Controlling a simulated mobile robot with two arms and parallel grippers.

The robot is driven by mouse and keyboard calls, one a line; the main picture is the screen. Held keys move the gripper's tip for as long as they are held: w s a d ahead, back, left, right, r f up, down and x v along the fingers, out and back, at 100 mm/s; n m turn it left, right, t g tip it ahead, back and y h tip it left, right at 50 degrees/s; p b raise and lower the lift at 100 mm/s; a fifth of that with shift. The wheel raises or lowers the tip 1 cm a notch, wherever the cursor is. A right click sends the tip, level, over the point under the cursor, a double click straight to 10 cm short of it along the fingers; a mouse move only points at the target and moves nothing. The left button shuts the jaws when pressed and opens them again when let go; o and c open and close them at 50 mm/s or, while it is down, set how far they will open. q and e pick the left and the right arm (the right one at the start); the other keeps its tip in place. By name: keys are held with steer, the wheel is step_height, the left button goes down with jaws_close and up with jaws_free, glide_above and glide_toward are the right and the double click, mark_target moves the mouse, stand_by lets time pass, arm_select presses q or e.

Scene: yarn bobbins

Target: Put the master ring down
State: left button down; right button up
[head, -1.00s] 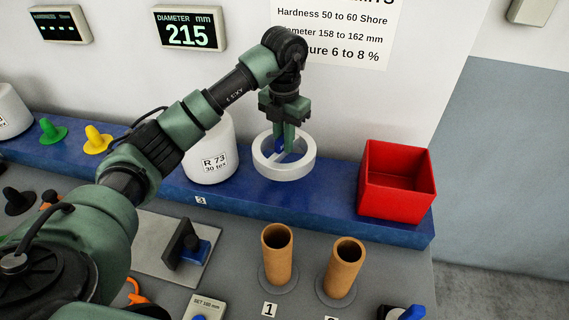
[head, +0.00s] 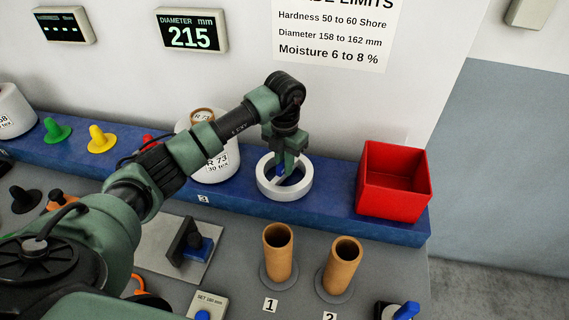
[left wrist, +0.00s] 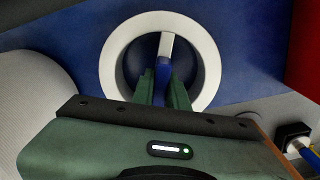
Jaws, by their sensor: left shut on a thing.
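The master ring is a white ring (head: 264,187) with a crossbar and a blue grip in its middle. It is at the blue shelf (head: 330,203), between the R 73 bobbin (head: 225,170) and the red bin. My left gripper (head: 284,170) points down and is shut on the blue grip. The left wrist view shows the ring (left wrist: 112,65) around the green fingers (left wrist: 163,88), which pinch the grip (left wrist: 162,72). The ring looks level and very close to the shelf; I cannot tell whether it touches. My right gripper is not in view.
The red bin (head: 393,205) stands right of the ring. Two brown tubes (head: 278,252) stand in front, on the grey table. Yellow (head: 101,140) and green (head: 56,131) pegs are at the left. A display (head: 191,32) reads 215. Shelf room is clear between ring and bin.

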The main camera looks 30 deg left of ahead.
arm_select(q)
steer(key=c, duration=1.4)
jaws_free()
steer(key=shift+f, duration=0.1)
steer(key=shift+r, duration=0.35)
step_height(320, 180, up, 11)
steer(key=b, duration=0.3)
steer(key=shift+f, duration=0.1)
steer(key=shift+r, duration=0.4)
steer(key=shift+s+f, duration=0.1)
